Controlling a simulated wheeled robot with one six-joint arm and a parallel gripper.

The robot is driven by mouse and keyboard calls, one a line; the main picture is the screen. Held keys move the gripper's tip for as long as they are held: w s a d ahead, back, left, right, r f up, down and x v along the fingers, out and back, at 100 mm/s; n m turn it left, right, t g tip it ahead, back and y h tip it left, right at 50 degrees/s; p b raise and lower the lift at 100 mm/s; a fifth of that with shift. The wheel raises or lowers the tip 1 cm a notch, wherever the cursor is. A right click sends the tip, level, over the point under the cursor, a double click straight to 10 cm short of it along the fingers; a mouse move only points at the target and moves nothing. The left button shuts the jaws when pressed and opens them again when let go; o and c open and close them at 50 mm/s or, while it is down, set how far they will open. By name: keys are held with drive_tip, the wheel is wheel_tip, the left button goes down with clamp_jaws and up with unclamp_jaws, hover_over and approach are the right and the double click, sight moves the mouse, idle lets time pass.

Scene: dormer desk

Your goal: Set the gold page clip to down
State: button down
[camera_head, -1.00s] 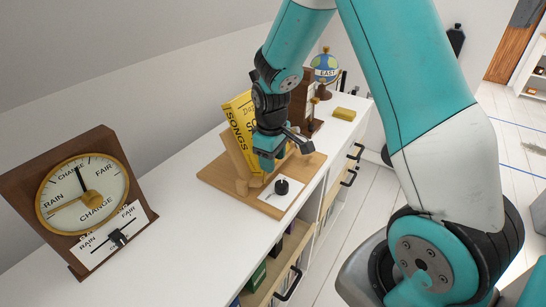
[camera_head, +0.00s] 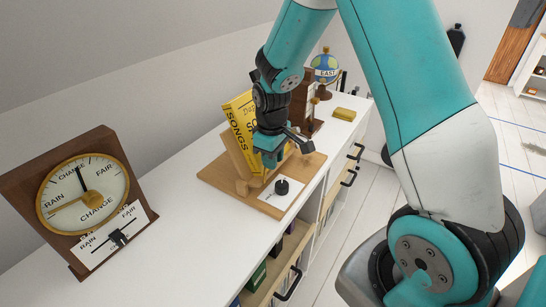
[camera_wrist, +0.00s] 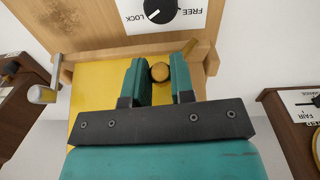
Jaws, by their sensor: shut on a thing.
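A yellow song book (camera_head: 240,118) leans on a wooden book stand (camera_head: 215,172) on the white shelf top. My gripper (camera_head: 268,158) is in front of the book and hides its lower part. In the wrist view, my gripper's two teal fingers (camera_wrist: 159,80) are shut on a round gold knob (camera_wrist: 160,72), which looks like part of the gold page clip.
A wooden weather dial (camera_head: 85,195) with a slider stands at the left. A globe (camera_head: 326,68), a brown wooden box-like thing (camera_head: 312,100) and a yellow block (camera_head: 344,114) are behind. A silver-ended handle (camera_wrist: 42,94) sticks out near the stand in the wrist view.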

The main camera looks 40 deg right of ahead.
drive_tip(key=shift+d+f, duration=0.1)
drive_tip(key=shift+d, duration=0.1)
drive_tip(key=shift+d+f+m+g+y+p, duration=0.25)
drive_tip(key=shift+d+m+g+y+p, duration=0.2)
drive_tip(key=shift+y+p, duration=0.35)
drive_tip(key=shift+d+f+m+g+y+p, duration=0.15)
drive_tip(key=shift+d+f+m+y+p, duration=0.15)
drive_tip(key=shift+y, duration=0.3)
drive_tip(key=shift+d+f+m+g+y+p, duration=0.15)
drive_tip(key=shift+f+m+y, duration=0.15)
drive_tip(key=shift+y, duration=0.3)
drive_tip(key=y, duration=0.1)
drive_tip(key=f+m+y, duration=0.1)
drive_tip(key=shift+s+d+f+m+y, duration=0.2)
drive_tip(key=shift+s+d+m+y, duration=0.05)
drive_tip(key=shift+d+y, duration=0.15)
drive_tip(key=shift+s+f+m+g+y+p, duration=0.15)
drive_tip(key=shift+f+m+g+y+p, duration=0.2)
drive_tip(key=shift+y, duration=0.55)
drive_tip(key=shift+f, duration=0.15)
drive_tip(key=c, duration=1)
unclamp_jaws()
drive_tip(key=shift+d, duration=0.1)
